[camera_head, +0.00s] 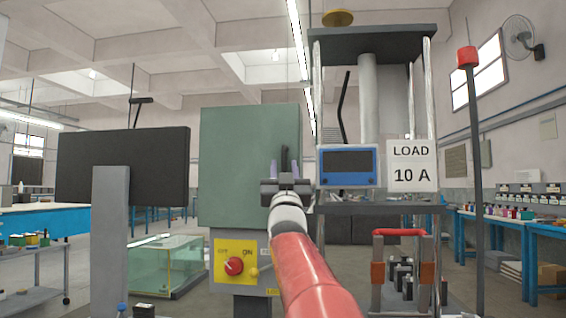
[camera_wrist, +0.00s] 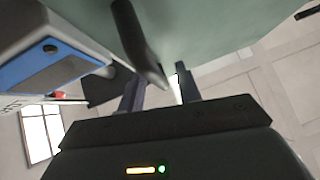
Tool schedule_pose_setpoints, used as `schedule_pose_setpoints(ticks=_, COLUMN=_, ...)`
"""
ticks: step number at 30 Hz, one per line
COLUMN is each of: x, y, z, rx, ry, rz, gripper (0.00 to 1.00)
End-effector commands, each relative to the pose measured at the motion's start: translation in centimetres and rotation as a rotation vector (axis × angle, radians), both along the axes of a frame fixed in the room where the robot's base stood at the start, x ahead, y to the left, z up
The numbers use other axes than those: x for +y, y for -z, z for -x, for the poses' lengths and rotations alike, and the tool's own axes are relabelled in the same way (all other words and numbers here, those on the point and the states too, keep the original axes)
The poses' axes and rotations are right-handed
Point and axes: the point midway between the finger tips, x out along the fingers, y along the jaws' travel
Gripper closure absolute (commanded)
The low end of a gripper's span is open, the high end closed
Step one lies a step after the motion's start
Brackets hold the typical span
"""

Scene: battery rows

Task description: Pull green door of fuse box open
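The fuse box's green door (camera_head: 245,140) is a large flat panel, and it looks shut in the head view. It also fills the upper part of the wrist view (camera_wrist: 215,25). A dark handle bar (camera_wrist: 143,45) stands on the door, and it shows small in the head view (camera_head: 286,153). My gripper (camera_head: 284,168) is in front of the door's right part. In the wrist view my gripper (camera_wrist: 161,88) has its two fingers apart, with the handle's near end seeming to lie between them. A light gap shows beside the right finger. Contact with the handle cannot be told.
A yellow switch panel (camera_head: 236,262) with a red knob is below the door. A blue-framed meter (camera_head: 347,166) and a LOAD 10 A sign (camera_head: 410,165) stand close right. A dark screen (camera_head: 122,165) on a grey post is left, with a gap before the door.

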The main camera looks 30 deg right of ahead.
Motion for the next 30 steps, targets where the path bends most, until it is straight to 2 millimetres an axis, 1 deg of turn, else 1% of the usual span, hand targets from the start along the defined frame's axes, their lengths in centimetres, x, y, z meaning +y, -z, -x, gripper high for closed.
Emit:
schedule_pose_setpoints(ticks=3, x=-0.18, y=-0.42, z=-0.35, rx=0.001, ry=0.000, rz=0.000, gripper=0.66)
schedule_pose_setpoints(ticks=10, x=-0.18, y=-0.35, z=-0.36, rx=0.001, ry=0.000, rz=0.000, gripper=0.66)
schedule_pose_setpoints(ticks=18, x=-0.16, y=-0.34, z=-0.36, rx=0.001, ry=0.000, rz=0.000, gripper=1.00)
schedule_pose_setpoints(ticks=30, x=0.06, y=-0.29, z=-0.23, rx=0.001, ry=0.006, rz=0.000, gripper=1.00)
